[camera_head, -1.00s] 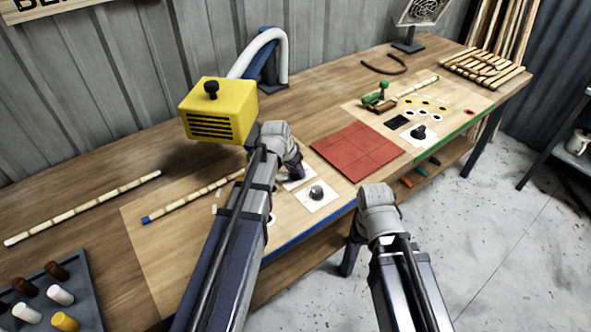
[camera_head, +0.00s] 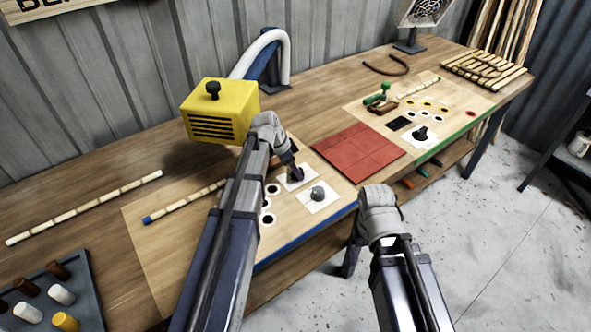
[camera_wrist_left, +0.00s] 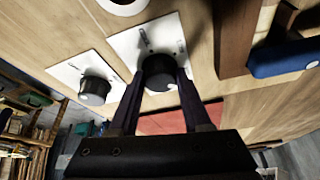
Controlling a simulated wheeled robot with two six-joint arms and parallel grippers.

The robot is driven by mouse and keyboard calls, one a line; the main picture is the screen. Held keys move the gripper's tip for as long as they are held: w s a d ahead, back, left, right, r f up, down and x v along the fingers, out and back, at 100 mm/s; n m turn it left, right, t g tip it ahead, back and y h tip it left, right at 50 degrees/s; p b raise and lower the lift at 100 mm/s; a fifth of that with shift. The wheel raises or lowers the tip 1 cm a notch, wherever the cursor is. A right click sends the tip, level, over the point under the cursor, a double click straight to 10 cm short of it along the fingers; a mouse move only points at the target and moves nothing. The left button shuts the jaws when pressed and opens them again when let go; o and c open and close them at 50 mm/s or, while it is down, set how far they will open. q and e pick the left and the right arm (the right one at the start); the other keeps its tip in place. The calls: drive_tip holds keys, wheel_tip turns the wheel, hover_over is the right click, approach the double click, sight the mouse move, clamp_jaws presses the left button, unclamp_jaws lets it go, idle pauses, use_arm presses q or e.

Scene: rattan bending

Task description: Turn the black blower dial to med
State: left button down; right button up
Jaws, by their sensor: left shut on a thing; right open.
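A dark dial sits on a white plate (camera_wrist_left: 124,43) on the bench. In the left wrist view my left gripper (camera_wrist_left: 160,68) is shut on this dark dial (camera_wrist_left: 159,80), one finger on each side. In the head view my left gripper (camera_head: 297,175) reaches down to that plate and hides most of the dial. A second dark dial (camera_head: 317,193) on its own white plate is just beside it, untouched; it also shows in the left wrist view (camera_wrist_left: 95,90). I cannot read any setting. My right gripper (camera_head: 349,262) hangs low in front of the bench, apart from everything.
The yellow vented box (camera_head: 222,112) stands close behind my left wrist. A red tiled mat (camera_head: 358,152) lies right of the dials, and another black dial (camera_head: 420,133) is farther right. A jointed stick (camera_head: 185,205) lies left of my left arm.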

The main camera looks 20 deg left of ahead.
idle(0.4)
use_arm(q)
drive_tip(key=shift+c, duration=1.8)
unclamp_jaws()
